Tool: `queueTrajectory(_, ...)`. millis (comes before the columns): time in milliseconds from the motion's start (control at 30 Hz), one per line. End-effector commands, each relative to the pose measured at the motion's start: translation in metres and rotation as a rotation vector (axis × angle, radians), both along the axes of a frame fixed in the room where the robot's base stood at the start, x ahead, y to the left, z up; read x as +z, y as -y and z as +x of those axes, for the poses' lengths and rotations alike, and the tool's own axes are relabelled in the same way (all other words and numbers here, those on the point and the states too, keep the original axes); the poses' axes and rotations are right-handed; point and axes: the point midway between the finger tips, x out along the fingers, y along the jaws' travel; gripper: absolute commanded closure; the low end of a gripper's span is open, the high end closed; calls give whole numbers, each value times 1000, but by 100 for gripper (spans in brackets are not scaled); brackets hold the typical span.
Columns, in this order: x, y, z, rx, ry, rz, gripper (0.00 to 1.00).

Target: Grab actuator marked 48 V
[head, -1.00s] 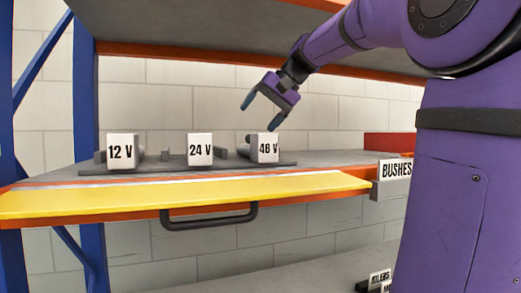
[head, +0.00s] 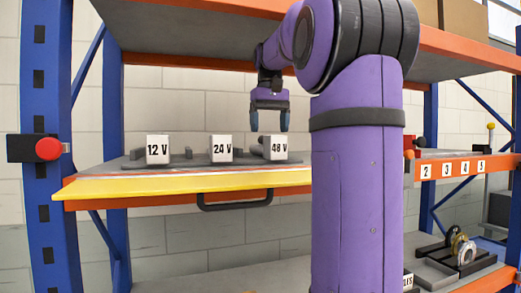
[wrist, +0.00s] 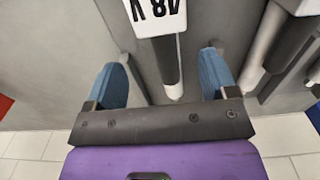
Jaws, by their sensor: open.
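The actuator marked 48 V (head: 279,148) is a white block with a dark grey cylindrical body behind it, on the grey shelf plate right of the others. My gripper (head: 269,122) is above it in the head view, fingers pointing down, open and empty. In the wrist view the 48 V block (wrist: 158,20) is at the top, its label upside down. Its dark body and pale rod lie between the two blue fingertips of my gripper (wrist: 165,75), with space on both sides. The 24 V actuator (head: 221,149) and the 12 V actuator (head: 158,149) stand to the left.
A yellow front ledge (head: 180,184) with a dark handle (head: 235,201) runs below the actuators. Another shelf board (head: 200,45) hangs above. A red button (head: 48,149) is on the left post. A neighbouring actuator (wrist: 285,40) lies close on the right in the wrist view.

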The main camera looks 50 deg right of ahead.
Motion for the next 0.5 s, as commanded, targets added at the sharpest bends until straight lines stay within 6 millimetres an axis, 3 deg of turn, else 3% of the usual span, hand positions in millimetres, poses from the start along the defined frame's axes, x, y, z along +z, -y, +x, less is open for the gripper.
queueTrajectory(500,-59,-9,-4,1,2,1,21)
